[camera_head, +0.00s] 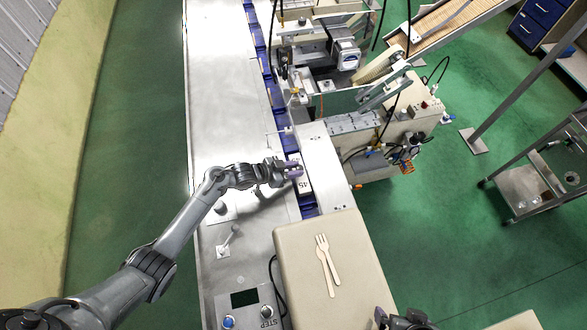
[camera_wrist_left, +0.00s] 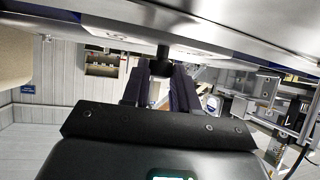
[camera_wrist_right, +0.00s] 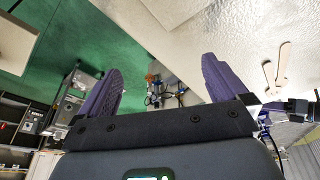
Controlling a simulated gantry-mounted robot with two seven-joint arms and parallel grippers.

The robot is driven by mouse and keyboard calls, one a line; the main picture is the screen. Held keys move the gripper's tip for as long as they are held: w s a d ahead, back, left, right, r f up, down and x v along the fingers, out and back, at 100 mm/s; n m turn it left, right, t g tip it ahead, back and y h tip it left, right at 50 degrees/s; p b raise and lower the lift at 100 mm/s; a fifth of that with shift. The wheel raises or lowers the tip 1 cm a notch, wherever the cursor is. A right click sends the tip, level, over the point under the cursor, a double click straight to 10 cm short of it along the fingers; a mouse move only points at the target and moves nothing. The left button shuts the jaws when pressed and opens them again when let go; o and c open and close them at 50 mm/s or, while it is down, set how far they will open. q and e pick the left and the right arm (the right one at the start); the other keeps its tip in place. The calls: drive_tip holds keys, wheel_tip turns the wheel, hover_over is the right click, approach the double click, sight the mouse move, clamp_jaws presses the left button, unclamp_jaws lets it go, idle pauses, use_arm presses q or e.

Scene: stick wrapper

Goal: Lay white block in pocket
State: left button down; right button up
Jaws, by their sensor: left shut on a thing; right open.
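A white block (camera_head: 304,187) with dark marks on its top is at the row of blue pockets (camera_head: 307,204) along the metal table. I cannot tell whether it rests fully in a pocket or is held just above. My left gripper (camera_head: 293,170) is at its upper end and partly covers it. In the left wrist view the left fingers (camera_wrist_left: 160,82) close on a dark knob-like piece (camera_wrist_left: 161,62), which seems to belong to the block. My right gripper (camera_head: 402,318) is at the bottom edge, far from the block. Its fingers (camera_wrist_right: 158,82) are wide apart and empty.
A beige box (camera_head: 310,265) with a wooden fork (camera_head: 325,252) and another wooden utensil stands below the pockets. A white cover plate (camera_head: 322,165) and machine parts border the pockets on the right. The long metal table (camera_head: 222,90) is mostly bare. A control panel (camera_head: 248,305) is at its near end.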

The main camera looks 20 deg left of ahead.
use_arm(q)
drive_tip(key=shift+f+b, duration=0.4)
drive_tip(key=shift+f, duration=0.15)
drive_tip(key=c, duration=0.8)
unclamp_jaws()
